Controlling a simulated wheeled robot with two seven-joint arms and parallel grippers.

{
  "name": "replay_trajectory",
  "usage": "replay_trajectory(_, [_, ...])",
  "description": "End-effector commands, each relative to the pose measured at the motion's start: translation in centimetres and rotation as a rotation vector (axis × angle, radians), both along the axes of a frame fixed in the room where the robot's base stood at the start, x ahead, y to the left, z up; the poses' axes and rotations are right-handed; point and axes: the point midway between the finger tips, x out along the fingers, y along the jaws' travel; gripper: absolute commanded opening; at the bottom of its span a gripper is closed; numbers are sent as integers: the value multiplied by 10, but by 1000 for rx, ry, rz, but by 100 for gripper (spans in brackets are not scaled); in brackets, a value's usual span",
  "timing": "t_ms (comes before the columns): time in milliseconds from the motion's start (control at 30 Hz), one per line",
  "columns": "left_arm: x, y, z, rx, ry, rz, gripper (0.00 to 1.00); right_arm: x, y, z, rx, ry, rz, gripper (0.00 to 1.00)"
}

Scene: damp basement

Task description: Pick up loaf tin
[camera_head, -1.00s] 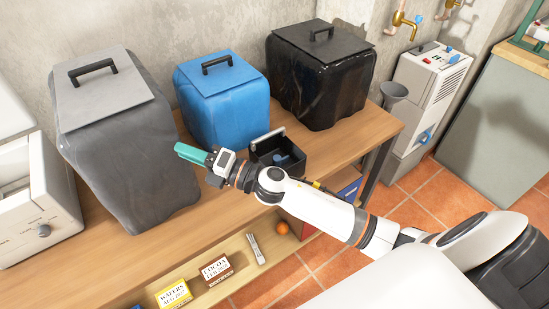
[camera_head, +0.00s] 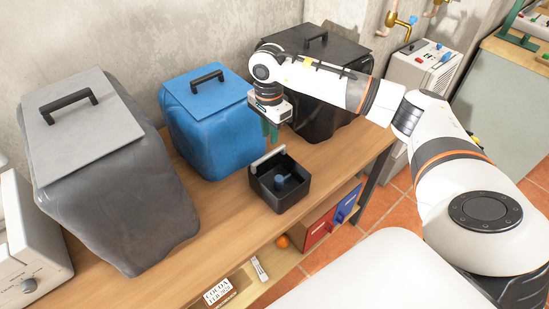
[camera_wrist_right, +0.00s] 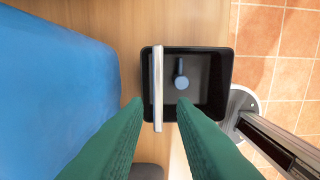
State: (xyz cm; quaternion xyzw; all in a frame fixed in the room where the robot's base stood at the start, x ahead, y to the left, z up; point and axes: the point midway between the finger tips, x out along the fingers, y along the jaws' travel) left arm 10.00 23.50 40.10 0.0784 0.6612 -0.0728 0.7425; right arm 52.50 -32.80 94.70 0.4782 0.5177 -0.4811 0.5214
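A black open rectangular tin (camera_head: 282,203), which I take for the loaf tin, stands on the wooden bench in front of the blue bin. A pale strip (camera_head: 267,158) runs along its back-left rim, and a small blue object (camera_head: 282,181) lies inside. In the right wrist view the tin (camera_wrist_right: 224,82) is seen from above, with the strip (camera_wrist_right: 158,80) along its left side. My right gripper (camera_head: 270,130) points down above and behind the tin. Its green fingers (camera_wrist_right: 160,105) are apart and empty, with the strip's near end between them in the picture. My left gripper is out of view.
A grey lidded bin (camera_head: 105,185), a blue lidded bin (camera_head: 215,130) and a black lidded bin (camera_head: 335,60) line the bench's back. The wooden bench (camera_head: 225,215) is clear left of the tin. A lower shelf holds a cocoa box (camera_head: 218,292) and red and blue drawers.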

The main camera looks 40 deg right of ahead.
Motion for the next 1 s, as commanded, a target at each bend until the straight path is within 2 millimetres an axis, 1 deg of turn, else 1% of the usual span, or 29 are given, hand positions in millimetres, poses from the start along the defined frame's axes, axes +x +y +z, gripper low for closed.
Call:
replay_trajectory(33, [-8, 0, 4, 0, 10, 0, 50, -2, 1, -9, 0, 7, 0, 24])
replay_trajectory(133, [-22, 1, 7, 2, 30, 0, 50, -1, 1, -27, 2, 7, -1, 24])
replay_trajectory(200, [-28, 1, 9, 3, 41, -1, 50, -1, 2, -39, 4, 5, -1, 24])
replay_trajectory(267, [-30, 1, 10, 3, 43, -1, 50, -1, 2, -46, 5, 3, 0, 24])
replay_trajectory(333, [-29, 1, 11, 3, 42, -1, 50, 0, 2, -53, 5, 2, 0, 24])
replay_trajectory(467, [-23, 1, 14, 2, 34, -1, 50, 0, 2, -61, 5, 2, 0, 24])
replay_trajectory(633, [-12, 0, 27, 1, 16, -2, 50, 2, 4, -84, 7, 6, -1, 24])
replay_trajectory(700, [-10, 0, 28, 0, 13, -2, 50, 2, 4, -96, 7, 4, -1, 24])
replay_trajectory(800, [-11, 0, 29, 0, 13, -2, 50, 3, 4, -106, 7, 3, -2, 24])
replay_trajectory(1000, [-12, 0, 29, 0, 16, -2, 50, 3, 4, -110, 6, 0, 0, 24])
